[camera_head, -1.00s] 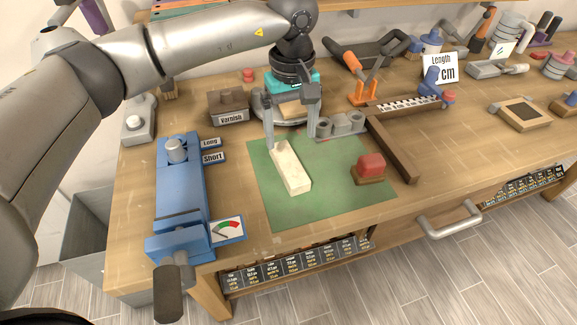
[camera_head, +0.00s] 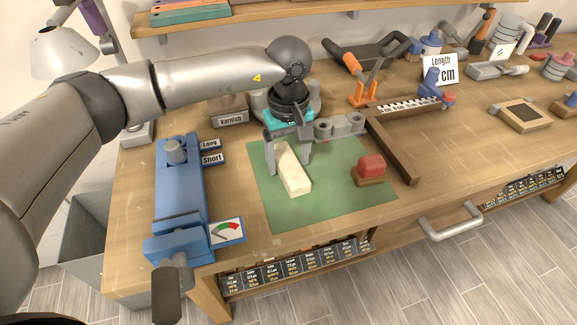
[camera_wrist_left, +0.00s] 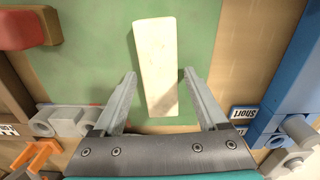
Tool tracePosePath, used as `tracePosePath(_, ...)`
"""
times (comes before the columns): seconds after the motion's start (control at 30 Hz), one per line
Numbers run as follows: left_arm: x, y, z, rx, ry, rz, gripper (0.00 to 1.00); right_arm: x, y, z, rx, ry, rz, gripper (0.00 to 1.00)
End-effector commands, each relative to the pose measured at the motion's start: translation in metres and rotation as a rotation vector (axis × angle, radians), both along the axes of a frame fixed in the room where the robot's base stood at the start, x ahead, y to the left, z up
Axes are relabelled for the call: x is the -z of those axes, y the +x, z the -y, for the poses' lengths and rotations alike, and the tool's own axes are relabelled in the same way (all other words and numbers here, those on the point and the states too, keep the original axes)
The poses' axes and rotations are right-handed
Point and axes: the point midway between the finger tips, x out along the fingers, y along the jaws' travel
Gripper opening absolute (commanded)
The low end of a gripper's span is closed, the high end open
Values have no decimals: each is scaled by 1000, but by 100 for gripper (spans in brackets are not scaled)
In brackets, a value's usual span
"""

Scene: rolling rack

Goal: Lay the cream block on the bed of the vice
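The cream block (camera_head: 294,172) lies flat on the green mat (camera_head: 328,203). My left gripper (camera_head: 288,170) is open, its two fingers lowered on either side of the block's far end. In the left wrist view the cream block (camera_wrist_left: 157,62) stands between the open fingers (camera_wrist_left: 160,80), with a gap on each side. The blue vice (camera_head: 182,200) sits at the left of the bench, with a grey round knob at its far end and a dark handle at its front. My right gripper is not in view.
A red-topped block (camera_head: 369,170) stands on the mat's right side, beside a brown wooden bar (camera_head: 392,150). A varnish box (camera_head: 229,112) and a grey holder with round cups (camera_head: 340,127) stand behind the mat. A gauge card (camera_head: 227,231) lies beside the vice.

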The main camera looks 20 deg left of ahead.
Motion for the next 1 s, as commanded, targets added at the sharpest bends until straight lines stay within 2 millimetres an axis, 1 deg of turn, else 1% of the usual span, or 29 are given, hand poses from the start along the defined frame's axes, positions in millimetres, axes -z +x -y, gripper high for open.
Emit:
tracePosePath(0.03, 0, 0, 0, 0, 0, 0, 69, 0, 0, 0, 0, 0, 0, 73)
tracePosePath(0.07, 0, 0, 0, 0, 0, 0, 65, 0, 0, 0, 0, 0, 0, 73)
tracePosePath(0.63, -1, 0, 0, 0, 0, 0, 1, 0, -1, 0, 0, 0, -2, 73)
tracePosePath(0.87, -1, 0, 0, 0, -1, 1, 0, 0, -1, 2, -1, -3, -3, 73)
tracePosePath(1.0, -5, 1, 0, 0, -1, 2, 0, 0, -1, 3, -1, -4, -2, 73)
